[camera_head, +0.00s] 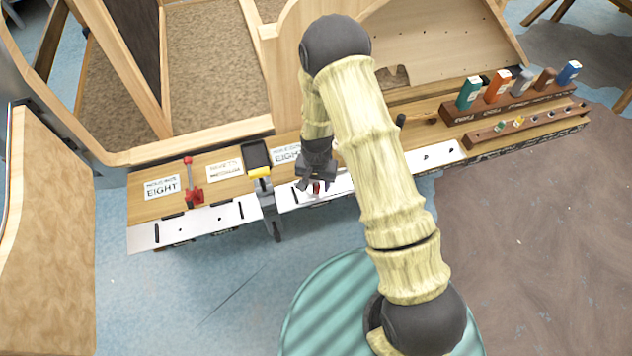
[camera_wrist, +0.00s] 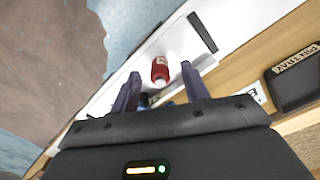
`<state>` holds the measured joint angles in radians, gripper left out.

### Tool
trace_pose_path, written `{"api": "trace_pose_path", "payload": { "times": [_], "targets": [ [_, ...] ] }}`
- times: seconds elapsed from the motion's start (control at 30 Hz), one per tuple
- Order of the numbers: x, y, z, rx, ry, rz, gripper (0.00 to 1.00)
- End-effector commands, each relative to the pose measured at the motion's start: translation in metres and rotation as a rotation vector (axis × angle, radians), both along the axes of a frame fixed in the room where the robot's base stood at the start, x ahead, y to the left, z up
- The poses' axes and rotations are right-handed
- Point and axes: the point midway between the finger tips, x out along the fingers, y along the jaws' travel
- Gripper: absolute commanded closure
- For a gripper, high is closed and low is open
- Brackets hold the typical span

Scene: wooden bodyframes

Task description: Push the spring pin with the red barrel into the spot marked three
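The spring pin with the red barrel (camera_wrist: 160,70) shows in the wrist view over the white strip, between the tips of my gripper's fingers, with a gap on either side. A pale end shows below its red barrel. In the head view the red barrel (camera_head: 316,188) shows small just under my gripper (camera_head: 314,184). My gripper (camera_wrist: 161,72) is open. The white strip (camera_head: 215,219) along the bench's front edge has dark slots and small holes. One dark slot (camera_wrist: 202,32) is beyond the pin. I cannot read a mark three in either view.
A red clamp (camera_head: 192,185) and a black clamp with a yellow part (camera_head: 262,190) stand left of my gripper. A wooden rack (camera_head: 515,112) with coloured blocks and a small pin rack (camera_head: 525,127) are at the right. A black tray (camera_wrist: 296,85) lies on the bench.

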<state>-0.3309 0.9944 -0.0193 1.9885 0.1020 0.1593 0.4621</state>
Motion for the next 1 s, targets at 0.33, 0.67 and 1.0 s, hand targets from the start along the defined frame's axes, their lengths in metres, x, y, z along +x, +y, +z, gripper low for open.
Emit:
{"api": "trace_pose_path", "payload": {
  "times": [0.33,0.67,1.0],
  "targets": [
    [0.000,0.000,0.010,0.000,-0.001,0.000,0.54],
    [0.000,0.000,0.059,0.001,-0.003,0.000,0.54],
    [0.000,0.000,0.118,0.002,-0.005,0.001,0.54]
  ]
}}
